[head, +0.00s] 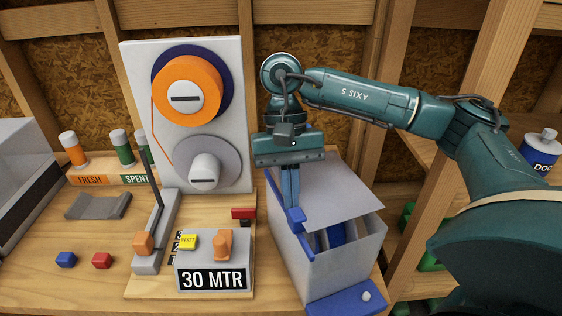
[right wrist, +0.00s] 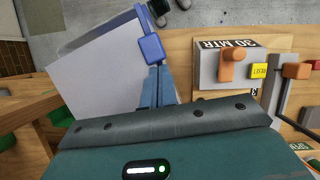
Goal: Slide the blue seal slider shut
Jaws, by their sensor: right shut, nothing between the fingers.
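The blue seal slider (head: 297,216) is a small blue block on the upper left edge of a grey box (head: 345,262). It also shows in the right wrist view (right wrist: 151,47), just beyond my fingertips. My right gripper (head: 291,203) points down over that edge, its fingers shut and empty. The tips are right beside the slider and appear to touch it; I cannot tell whether they press on it. The grey lid (head: 335,190) covers the back part of the box. The front part is open, with blue items (head: 330,236) inside. My left gripper is not in view.
A control box labelled 30 MTR (head: 213,275), with an orange knob and yellow button, stands close left of the grey box. An upright panel with an orange spool (head: 187,88) rises behind it. A blue front piece (head: 345,299) juts from the grey box. Wooden posts stand right.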

